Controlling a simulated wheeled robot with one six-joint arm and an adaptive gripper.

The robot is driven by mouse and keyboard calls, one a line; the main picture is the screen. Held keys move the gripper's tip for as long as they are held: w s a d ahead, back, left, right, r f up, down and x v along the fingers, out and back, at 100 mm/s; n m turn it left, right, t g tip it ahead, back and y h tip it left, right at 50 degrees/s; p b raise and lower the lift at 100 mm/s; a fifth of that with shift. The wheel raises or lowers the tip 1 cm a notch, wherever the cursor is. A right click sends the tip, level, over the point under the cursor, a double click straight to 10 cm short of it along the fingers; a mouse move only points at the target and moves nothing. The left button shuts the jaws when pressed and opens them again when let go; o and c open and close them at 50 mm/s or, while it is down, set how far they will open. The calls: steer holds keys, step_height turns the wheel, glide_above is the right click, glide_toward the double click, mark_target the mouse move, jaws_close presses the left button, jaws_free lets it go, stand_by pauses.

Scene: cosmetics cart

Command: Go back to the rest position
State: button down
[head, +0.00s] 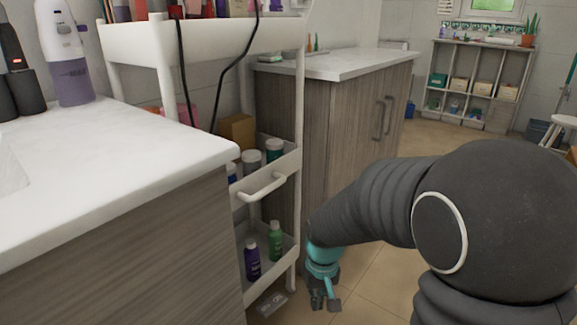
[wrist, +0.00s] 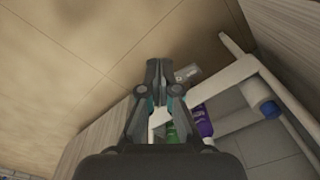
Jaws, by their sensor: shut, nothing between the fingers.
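My gripper (head: 324,297) hangs low at the far end of my dark arm in the head view, just right of the cosmetics cart's (head: 297,200) lower part and above the tiled floor. In the wrist view my gripper (wrist: 156,66) has its fingers together with nothing between them. A purple bottle (head: 252,258) and a green bottle (head: 275,241) stand upright on the cart's bottom shelf.
A white-topped counter (head: 110,150) fills the left foreground. A wooden cabinet (head: 345,120) stands behind the cart. White-lidded jars (head: 251,157) and a brown box (head: 237,130) sit on the middle shelf. A small grey object (head: 271,302) lies low by the cart. Open floor (head: 440,155) extends toward the back shelf.

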steer(key=s+d+r+m+t+p, duration=0.1)
steer(key=s+d+r, duration=0.3)
steer(key=s+r, duration=0.4)
steer(key=s+d+r+m+t+p, duration=0.1)
steer(key=s+d+r+t+p, duration=0.2)
steer(key=s+r, duration=0.5)
step_height(320, 180, up, 6)
steer(key=shift+d+r+t+p, duration=0.2)
steer(key=shift+d+t+p, duration=0.1)
steer(key=shift+d+t, duration=0.65)
